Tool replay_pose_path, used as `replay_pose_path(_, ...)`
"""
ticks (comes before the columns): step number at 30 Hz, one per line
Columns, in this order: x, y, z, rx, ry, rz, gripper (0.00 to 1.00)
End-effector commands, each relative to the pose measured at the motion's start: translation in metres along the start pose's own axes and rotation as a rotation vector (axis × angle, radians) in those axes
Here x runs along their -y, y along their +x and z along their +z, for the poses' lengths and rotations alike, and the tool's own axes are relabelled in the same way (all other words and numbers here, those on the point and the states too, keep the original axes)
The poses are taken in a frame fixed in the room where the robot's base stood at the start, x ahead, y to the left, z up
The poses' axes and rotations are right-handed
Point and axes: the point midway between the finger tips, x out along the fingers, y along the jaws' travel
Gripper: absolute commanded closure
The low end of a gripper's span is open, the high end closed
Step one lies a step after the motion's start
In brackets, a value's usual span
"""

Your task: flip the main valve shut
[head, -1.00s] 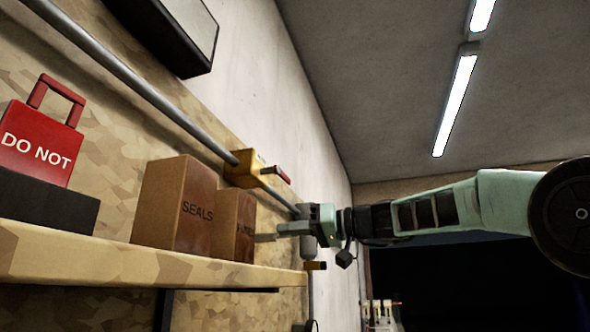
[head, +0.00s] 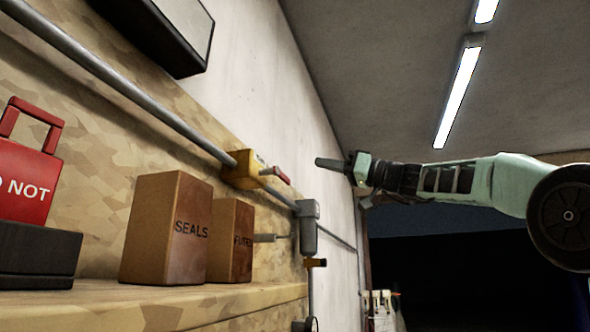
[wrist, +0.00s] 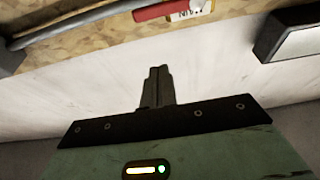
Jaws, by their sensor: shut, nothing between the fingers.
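The valve has a yellow body (head: 243,170) on the grey wall pipe, with a red lever (head: 282,175) pointing right, roughly along the pipe. In the wrist view the red lever (wrist: 160,10) shows at the top edge beside a white label (wrist: 190,11); the view cuts off the valve body. My gripper (head: 322,162) is shut and empty. In the head view it is to the right of the lever and slightly higher, with a gap between. In the wrist view its closed fingers (wrist: 157,82) point toward the lever without visibly touching it.
The grey pipe (head: 130,90) runs along the wall. A grey fitting (head: 308,225) is right of the cartons. A dark-edged box (head: 165,30) is above the pipe.

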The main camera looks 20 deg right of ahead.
Motion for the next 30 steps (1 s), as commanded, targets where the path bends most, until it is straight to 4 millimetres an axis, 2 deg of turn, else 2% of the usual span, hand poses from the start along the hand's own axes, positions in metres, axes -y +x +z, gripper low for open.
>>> replay_pose_path(3, 0.001, 0.023, -0.006, 0.001, 0.004, -0.003, 1.00)
replay_pose_path(15, 0.001, 0.088, -0.006, 0.002, 0.004, -0.002, 1.00)
replay_pose_path(21, 0.000, 0.078, 0.020, 0.004, 0.003, 0.002, 1.00)
replay_pose_path(30, 0.001, 0.073, 0.037, 0.002, 0.001, -0.001, 1.00)
